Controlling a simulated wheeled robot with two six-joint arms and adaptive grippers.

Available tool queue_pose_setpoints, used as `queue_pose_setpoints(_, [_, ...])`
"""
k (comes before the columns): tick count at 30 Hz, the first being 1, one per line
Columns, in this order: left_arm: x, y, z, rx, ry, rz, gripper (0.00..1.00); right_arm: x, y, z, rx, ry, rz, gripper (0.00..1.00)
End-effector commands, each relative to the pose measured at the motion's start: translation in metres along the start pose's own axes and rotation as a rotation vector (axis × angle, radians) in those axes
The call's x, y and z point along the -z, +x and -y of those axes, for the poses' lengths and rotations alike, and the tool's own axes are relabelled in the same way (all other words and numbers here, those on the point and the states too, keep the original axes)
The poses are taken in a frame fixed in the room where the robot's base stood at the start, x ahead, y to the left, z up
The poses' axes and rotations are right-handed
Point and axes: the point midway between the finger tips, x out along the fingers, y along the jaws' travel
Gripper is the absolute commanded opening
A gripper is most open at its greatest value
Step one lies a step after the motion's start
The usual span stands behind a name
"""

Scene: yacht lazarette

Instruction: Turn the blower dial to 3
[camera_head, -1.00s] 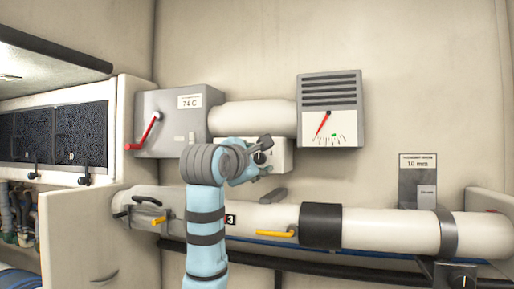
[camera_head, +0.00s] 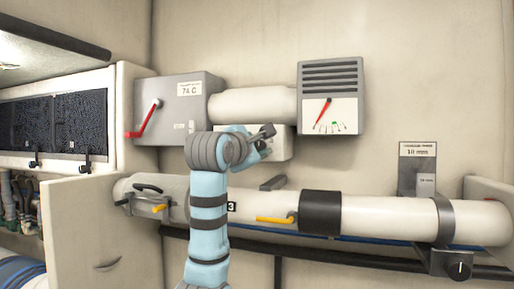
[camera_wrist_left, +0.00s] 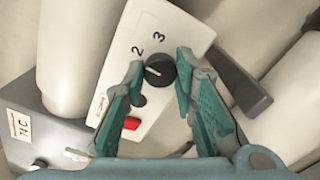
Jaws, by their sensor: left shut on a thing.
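The black blower dial (camera_wrist_left: 160,70) sits on a white panel (camera_wrist_left: 114,75) marked with a 2 and a 3. In the left wrist view its white mark points left, roughly toward the 2 and away from the 3. My left gripper (camera_wrist_left: 157,80) is shut on the dial, one finger on each side of it. In the head view my left gripper (camera_head: 264,138) is at the front of the white panel (camera_head: 282,144), and the dial is mostly hidden by it. My right gripper is not in view.
A red lever (camera_head: 143,121) is on the grey box at left. A gauge (camera_head: 332,113) with a red needle is right of the panel. A white pipe (camera_head: 385,224) with yellow handles runs below. A red button (camera_wrist_left: 132,123) is near the dial.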

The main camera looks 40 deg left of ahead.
Motion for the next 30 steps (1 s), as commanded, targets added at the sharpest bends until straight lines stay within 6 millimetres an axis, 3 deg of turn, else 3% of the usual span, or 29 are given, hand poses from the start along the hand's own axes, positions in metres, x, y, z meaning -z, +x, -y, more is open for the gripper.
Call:
queue_pose_setpoints(8, [0.0005,0.0005,0.0018,0.005,0.143,-0.001,0.0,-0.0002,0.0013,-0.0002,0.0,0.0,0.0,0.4])
queue_pose_setpoints(30, [0.0008,0.0007,0.0018,0.008,0.805,-0.001,0.0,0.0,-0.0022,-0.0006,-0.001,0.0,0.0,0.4])
